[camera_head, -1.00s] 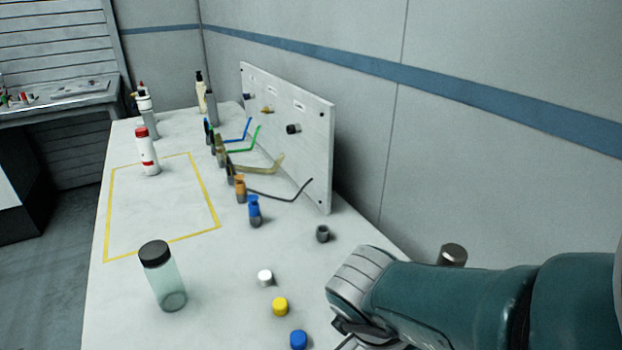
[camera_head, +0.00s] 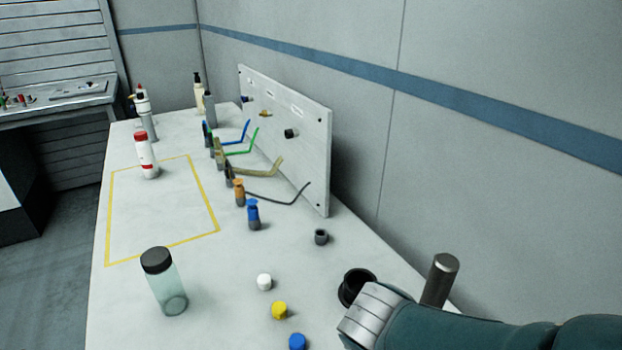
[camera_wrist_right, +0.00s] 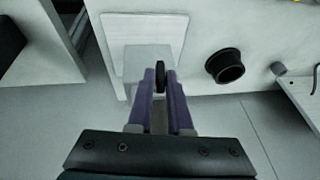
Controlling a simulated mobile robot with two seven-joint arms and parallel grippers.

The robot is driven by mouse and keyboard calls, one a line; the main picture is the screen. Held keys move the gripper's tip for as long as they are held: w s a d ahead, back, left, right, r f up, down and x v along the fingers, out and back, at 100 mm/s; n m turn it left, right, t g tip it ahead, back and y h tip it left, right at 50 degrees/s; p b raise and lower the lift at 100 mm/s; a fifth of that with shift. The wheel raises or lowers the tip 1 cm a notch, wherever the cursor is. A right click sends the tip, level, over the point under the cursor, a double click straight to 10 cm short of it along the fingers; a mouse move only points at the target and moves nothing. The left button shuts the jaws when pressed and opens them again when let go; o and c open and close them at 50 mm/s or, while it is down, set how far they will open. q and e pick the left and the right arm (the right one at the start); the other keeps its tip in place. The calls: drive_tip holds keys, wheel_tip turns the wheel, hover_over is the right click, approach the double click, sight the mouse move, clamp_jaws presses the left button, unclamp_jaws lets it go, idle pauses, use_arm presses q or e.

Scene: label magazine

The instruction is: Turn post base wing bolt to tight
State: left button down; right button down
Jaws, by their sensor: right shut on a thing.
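In the right wrist view my right gripper (camera_wrist_right: 160,88) points away from the camera, with its two purple fingers close together. A thin dark round piece, which looks like the wing bolt (camera_wrist_right: 160,70), stands between the fingertips, and they are shut on it. A pale square block, likely the post base (camera_wrist_right: 146,57), lies behind the fingers. In the head view a grey metal post (camera_head: 440,278) stands behind my right arm, and its foot is hidden. The right fingers and the bolt are hidden there. My left gripper is not in view.
A black cup-like part (camera_head: 357,286) sits beside my right forearm; a black cup (camera_wrist_right: 225,66) shows in the wrist view. White (camera_head: 264,282), yellow (camera_head: 279,310) and blue (camera_head: 297,342) caps and a clear bottle (camera_head: 168,290) stand leftward. A white panel (camera_head: 310,150) stands behind.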

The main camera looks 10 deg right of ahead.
use_arm(q)
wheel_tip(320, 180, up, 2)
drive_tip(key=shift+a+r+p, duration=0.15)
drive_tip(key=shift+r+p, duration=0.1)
drive_tip(key=shift+p, duration=0.55)
use_arm(e)
drive_tip(key=t, duration=0.2)
drive_tip(key=t+y, duration=0.1)
drive_tip(key=t, duration=0.1)
drive_tip(key=shift+s+d+f+m, duration=0.15)
drive_tip(key=shift+s+m, duration=0.1)
drive_tip(key=shift+m, duration=0.15)
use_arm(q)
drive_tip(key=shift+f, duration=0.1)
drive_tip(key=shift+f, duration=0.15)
use_arm(e)
drive_tip(key=shift+t, duration=0.3)
drive_tip(key=c, duration=0.9)
unclamp_jaws()
